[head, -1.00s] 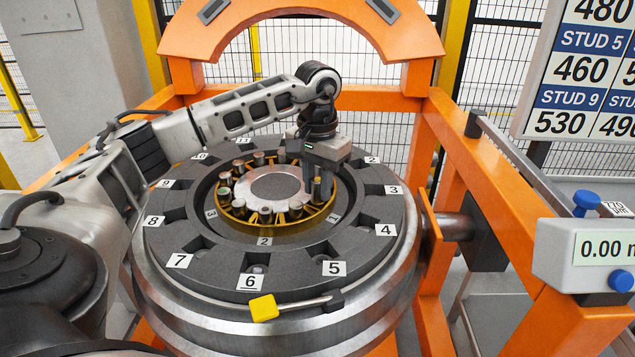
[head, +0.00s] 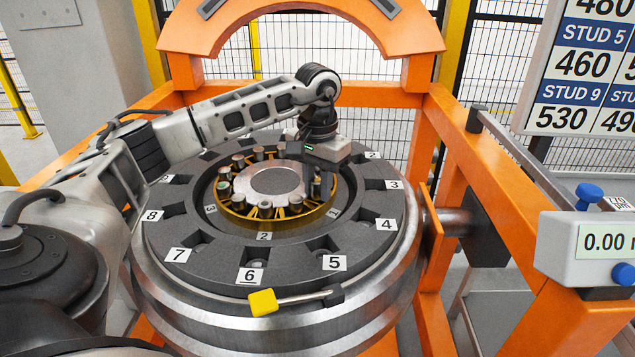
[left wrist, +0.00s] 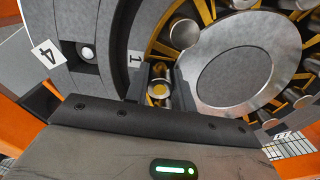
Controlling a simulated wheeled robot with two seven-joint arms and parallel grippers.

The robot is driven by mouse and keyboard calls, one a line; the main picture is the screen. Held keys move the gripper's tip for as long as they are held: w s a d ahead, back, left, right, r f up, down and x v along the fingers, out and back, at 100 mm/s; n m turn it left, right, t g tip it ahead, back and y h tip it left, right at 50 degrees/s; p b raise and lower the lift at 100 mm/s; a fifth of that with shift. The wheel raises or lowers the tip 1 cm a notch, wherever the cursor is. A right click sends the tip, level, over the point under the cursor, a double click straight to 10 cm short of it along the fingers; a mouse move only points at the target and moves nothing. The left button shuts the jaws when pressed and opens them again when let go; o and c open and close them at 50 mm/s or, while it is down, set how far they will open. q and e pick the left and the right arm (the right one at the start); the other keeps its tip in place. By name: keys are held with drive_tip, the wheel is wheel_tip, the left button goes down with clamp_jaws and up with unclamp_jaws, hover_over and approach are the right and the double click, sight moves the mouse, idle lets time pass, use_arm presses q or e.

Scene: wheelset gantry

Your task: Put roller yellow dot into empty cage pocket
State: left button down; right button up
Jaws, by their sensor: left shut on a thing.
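My left gripper (head: 321,192) is shut on a roller at the right side of the golden cage ring (head: 264,213). In the left wrist view the held roller (left wrist: 159,92) stands between the two dark fingers, and a yellow dot shows on its top end. It sits over or in the cage ring, beside the plate marked 1. I cannot tell how deep it reaches. Several other metal rollers (head: 265,208) stand around the cage ring, around the grey central disc (head: 274,181). My right gripper is not in view.
A dark ring with numbered pockets (head: 208,240) surrounds the cage. A gauge box (head: 590,248) reading 0.00 and a number board (head: 580,65) are at right.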

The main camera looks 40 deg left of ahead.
sight(318, 181)
use_arm(q)
drive_tip(key=c, duration=1.1)
unclamp_jaws()
drive_tip(key=shift+r, duration=0.15)
wheel_tip(318, 181, up, 8)
drive_tip(key=shift+f+b, duration=0.15)
drive_tip(key=shift+b, duration=0.2)
wheel_tip(318, 181, up, 8)
drive_tip(key=p, duration=0.3)
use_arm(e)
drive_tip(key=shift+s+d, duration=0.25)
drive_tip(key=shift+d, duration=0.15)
